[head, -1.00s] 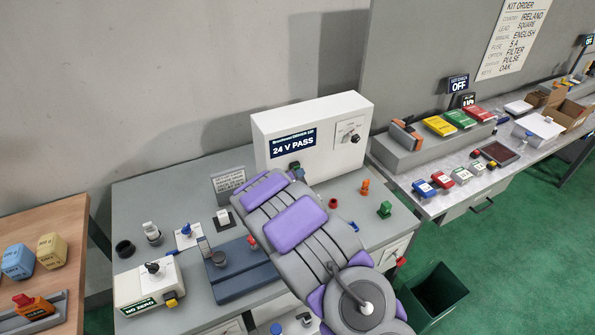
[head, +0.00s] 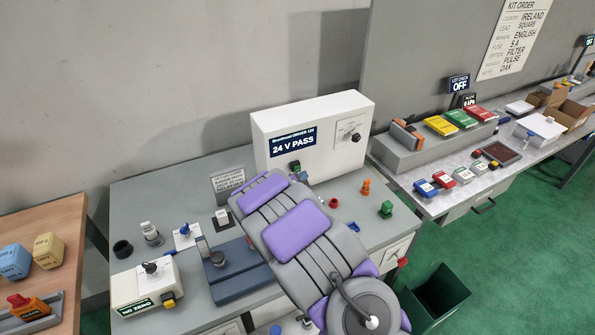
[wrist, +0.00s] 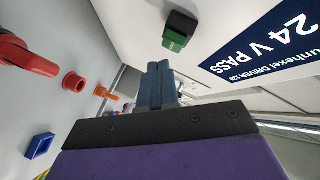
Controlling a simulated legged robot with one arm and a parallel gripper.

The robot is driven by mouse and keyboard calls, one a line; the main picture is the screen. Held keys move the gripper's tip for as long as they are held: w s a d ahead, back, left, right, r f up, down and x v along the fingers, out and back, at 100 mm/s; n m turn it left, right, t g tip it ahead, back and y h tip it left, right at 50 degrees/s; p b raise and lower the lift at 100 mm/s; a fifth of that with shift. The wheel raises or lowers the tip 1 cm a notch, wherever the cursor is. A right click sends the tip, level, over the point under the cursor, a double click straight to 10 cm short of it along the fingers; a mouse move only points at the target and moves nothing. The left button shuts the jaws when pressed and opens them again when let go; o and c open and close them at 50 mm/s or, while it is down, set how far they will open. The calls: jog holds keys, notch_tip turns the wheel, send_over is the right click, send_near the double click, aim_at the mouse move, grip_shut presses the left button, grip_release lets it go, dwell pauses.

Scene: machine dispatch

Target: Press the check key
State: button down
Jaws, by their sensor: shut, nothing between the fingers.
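A green key (head: 295,167) in a black housing sits on the front of the white tester box (head: 352,112), below its display, which reads "24 V PASS". In the wrist view the green key (wrist: 175,40) is just beyond and above my fingertips, with a visible gap. No label naming a check key is readable. My gripper (wrist: 160,68) is shut and empty, its fingers side by side. In the head view my gripper (head: 303,178) is just in front of the box, below and right of the key, partly hidden by my arm.
An orange piece (head: 366,187), a red ring (head: 333,203) and a green piece (head: 386,209) stand on the bench right of my arm. A blue fixture (head: 238,272) and a "NO ZERO" box (head: 147,284) lie left. A dark bin (head: 440,293) stands on the floor.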

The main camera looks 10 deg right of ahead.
jog(key=s+b, duration=0.1)
jog(key=s+d+b, duration=0.1)
jog(key=s, duration=0.1)
jog(key=s+b, duration=0.1)
jog(key=shift+s+d+b, duration=0.3)
jog(key=shift+b, duration=0.05)
dwell(0.6)
jog(key=s+a+r+n+g+y, duration=0.25)
jog(key=s+n+g+y, duration=0.2)
jog(key=s, duration=0.55)
jog(key=s+a+r+n+g+y, duration=0.25)
jog(key=s+n, duration=0.25)
jog(key=s, duration=0.5)
jog(key=s+d+r+n+g, duration=0.2)
jog(key=s+n+g, duration=0.1)
jog(key=s, duration=1.2)
jog(key=s+d+r+n+g, duration=0.3)
jog(key=s+n+g, duration=0.1)
jog(key=s, duration=1.1)
jog(key=shift+s+g, duration=0.2)
jog(key=shift+g, duration=0.6)
